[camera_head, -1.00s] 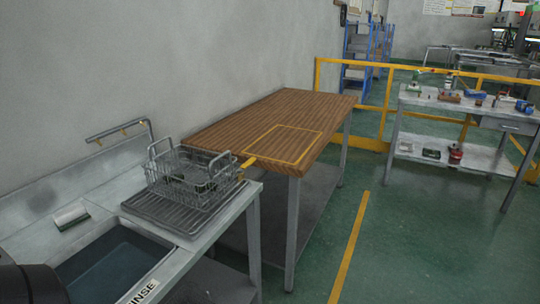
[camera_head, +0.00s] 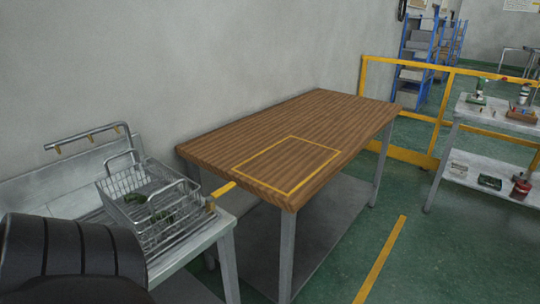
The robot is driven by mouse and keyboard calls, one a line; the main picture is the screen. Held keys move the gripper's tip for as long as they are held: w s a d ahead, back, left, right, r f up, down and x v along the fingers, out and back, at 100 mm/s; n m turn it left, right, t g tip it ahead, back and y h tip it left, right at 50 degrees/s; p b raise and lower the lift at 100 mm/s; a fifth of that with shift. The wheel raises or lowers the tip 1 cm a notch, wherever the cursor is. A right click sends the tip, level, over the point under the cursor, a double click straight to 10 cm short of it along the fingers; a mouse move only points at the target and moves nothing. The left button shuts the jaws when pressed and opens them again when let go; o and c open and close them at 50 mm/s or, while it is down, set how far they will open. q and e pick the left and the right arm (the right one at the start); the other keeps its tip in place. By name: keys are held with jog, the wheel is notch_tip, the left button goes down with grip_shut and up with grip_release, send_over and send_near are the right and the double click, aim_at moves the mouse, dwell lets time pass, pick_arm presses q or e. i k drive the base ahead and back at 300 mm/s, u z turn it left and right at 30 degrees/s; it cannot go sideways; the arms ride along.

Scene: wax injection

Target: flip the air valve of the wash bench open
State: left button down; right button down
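The wash bench (camera_head: 218,226) is a grey metal bench at the lower left. A yellow lever (camera_head: 223,189), apparently the air valve's handle, sticks out at the bench's right end, pointing up and right toward the wooden table. A small brass-coloured part (camera_head: 211,206) sits just below its left end. Whether the valve is open or shut cannot be told. A black ribbed part of my arm covers the lower left corner and hides much of the bench. Neither gripper is in view.
A wire basket (camera_head: 128,184) with dark green pieces stands on the bench, left of the lever. A pipe with brass nozzles (camera_head: 88,135) rises behind it. A wooden table (camera_head: 230,140) with a yellow outlined square stands close right of the bench. Green floor (camera_head: 340,230) is clear at right.

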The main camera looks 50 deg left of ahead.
aim_at(224, 189)
jog(key=i, duration=1.4)
jog(key=u, duration=3.8)
